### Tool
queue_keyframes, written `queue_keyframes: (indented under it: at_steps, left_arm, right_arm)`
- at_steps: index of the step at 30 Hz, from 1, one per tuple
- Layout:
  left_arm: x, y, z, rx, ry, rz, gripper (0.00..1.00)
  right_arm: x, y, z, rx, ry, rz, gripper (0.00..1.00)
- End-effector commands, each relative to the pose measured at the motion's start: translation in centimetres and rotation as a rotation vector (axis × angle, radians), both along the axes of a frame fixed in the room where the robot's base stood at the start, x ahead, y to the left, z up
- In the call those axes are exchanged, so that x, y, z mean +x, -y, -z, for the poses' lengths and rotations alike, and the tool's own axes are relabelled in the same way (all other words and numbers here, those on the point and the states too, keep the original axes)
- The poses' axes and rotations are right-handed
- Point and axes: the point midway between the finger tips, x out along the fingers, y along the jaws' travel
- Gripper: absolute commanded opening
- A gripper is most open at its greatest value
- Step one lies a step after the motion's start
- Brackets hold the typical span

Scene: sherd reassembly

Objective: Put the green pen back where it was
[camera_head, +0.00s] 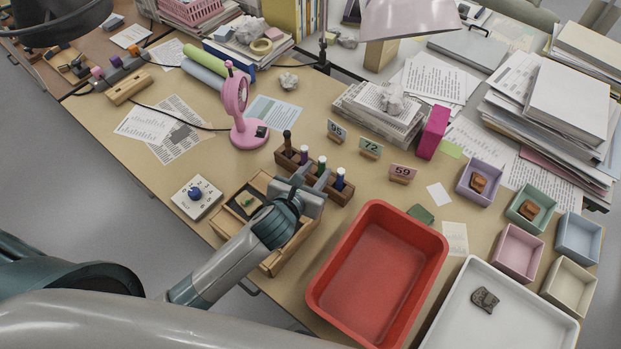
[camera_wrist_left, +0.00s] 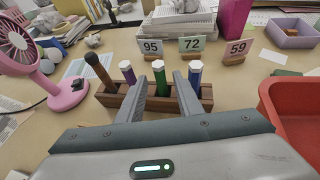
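The green pen (camera_head: 321,164) stands upright in the brown pen rack (camera_head: 345,194). It also shows in the left wrist view (camera_wrist_left: 159,72), between my finger tips. My left gripper (camera_head: 310,180) is at the near side of the rack, with its fingers apart. In the left wrist view, gaps show between the pen and both fingers of the gripper (camera_wrist_left: 162,82). The pen's lower part and its slot are partly hidden. My right gripper is not in view.
A wooden box (camera_head: 275,266) lies under my left arm. A red tub (camera_head: 375,270) is right of the rack. Number signs 95 (camera_head: 337,130), 72 (camera_head: 370,148) and 59 (camera_head: 402,174) stand behind it. A pink fan (camera_head: 245,125) stands to the left.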

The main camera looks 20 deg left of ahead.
Motion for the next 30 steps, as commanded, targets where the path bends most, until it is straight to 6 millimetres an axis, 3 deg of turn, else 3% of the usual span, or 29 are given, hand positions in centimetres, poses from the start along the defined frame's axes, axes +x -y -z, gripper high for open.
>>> queue_keyframes:
  at_steps: [3, 9, 30]
  left_arm:
    - [-1.6, -0.2, -0.6, 0.0, 0.0, 0.001, 0.33]
    - [-2.9, -0.5, -1.3, 0.001, 0.0, 0.0, 0.33]
    - [-3.0, -0.4, -1.4, 0.0, 0.0, 0.0, 0.33]
  right_arm:
    - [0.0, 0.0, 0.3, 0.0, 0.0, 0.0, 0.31]
    - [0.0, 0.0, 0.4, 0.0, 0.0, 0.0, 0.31]
    - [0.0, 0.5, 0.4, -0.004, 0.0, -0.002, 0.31]
